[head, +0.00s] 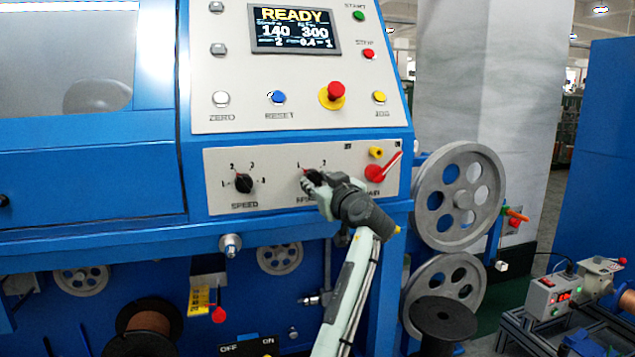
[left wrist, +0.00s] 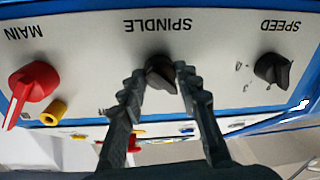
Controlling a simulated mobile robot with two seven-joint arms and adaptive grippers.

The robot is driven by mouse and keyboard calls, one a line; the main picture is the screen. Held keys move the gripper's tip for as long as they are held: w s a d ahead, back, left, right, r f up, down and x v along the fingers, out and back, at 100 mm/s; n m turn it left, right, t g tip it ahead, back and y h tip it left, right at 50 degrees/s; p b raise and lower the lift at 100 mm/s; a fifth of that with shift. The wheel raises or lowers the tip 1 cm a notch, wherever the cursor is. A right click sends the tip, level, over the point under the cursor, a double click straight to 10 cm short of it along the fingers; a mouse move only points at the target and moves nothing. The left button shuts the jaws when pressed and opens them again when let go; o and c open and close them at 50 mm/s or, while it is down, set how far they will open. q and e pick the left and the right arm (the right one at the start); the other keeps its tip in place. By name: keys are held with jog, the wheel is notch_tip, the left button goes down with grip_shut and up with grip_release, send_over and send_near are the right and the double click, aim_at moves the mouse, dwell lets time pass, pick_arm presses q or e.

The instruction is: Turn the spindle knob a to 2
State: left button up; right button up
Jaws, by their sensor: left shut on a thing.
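The spindle knob (head: 313,175) is black and sits in the middle of the lower grey panel, with marks 1 and 2 above it. Its pointer seems to lean up-left toward 1, but the gripper partly covers it. My left gripper (head: 318,184) reaches it from below right and is shut on it. In the left wrist view, which is upside down, both toothed fingers of my left gripper (left wrist: 160,80) lie on either side of the spindle knob (left wrist: 160,68). My right gripper is not in view.
Left of it is the black speed knob (head: 244,183). Right are the red main switch (head: 376,173) and a small yellow part (head: 376,152). Above are a red emergency button (head: 332,95) and a READY screen (head: 292,27). Grey pulleys (head: 460,195) stand at the right.

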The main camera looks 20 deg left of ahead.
pick_arm(q)
jog(key=shift+m, duration=0.4)
jog(key=shift+c, duration=0.4)
jog(key=m+p, duration=0.1)
jog(key=m, duration=0.2)
jog(key=m+p, duration=0.3)
jog(key=m, duration=0.4)
jog(key=shift+m+t, duration=0.3)
jog(key=shift+t, duration=0.1)
jog(key=m+p, duration=0.2)
jog(key=m, duration=0.2)
jog(key=shift+f+m, duration=0.1)
jog(key=shift+m, duration=0.8)
jog(key=shift+m+t, duration=0.3)
jog(key=shift+m, duration=0.5)
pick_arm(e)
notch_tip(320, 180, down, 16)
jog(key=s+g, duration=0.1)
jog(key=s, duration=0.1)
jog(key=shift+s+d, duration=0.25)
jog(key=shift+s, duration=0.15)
pick_arm(q)
jog(key=o, duration=1.2)
jog(key=shift+c, duration=0.2)
jog(key=shift+s, duration=0.1)
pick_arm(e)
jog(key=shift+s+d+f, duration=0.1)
